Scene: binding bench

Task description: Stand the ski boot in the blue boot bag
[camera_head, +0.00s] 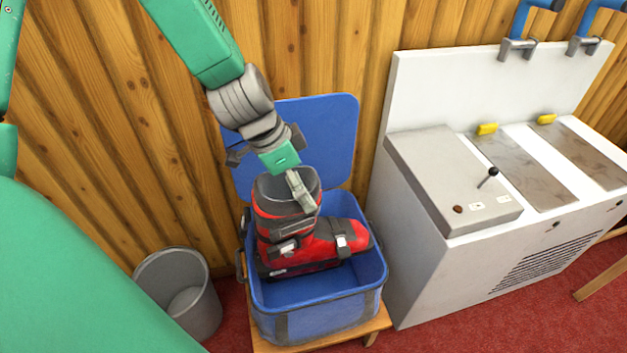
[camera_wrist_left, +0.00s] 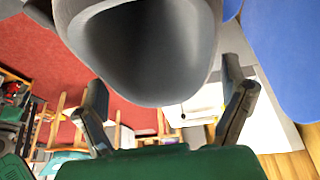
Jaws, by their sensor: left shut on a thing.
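The red and black ski boot (camera_head: 308,243) is upright inside the open blue boot bag (camera_head: 318,320), toe to the right, its grey cuff above the rim. I cannot tell whether its sole touches the bag floor. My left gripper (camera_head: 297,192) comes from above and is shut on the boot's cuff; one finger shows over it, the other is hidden. In the left wrist view the dark cuff opening (camera_wrist_left: 150,50) fills the upper middle, with my fingers on either side. The bag's blue lid (camera_head: 330,135) stands open behind. My right gripper is not in view.
The bag sits on a low wooden bench (camera_head: 372,328). A grey bin (camera_head: 200,315) stands to its left on red carpet. A white workbench machine (camera_head: 425,265) with blue clamps stands close on the right. A wooden plank wall (camera_head: 110,130) is behind.

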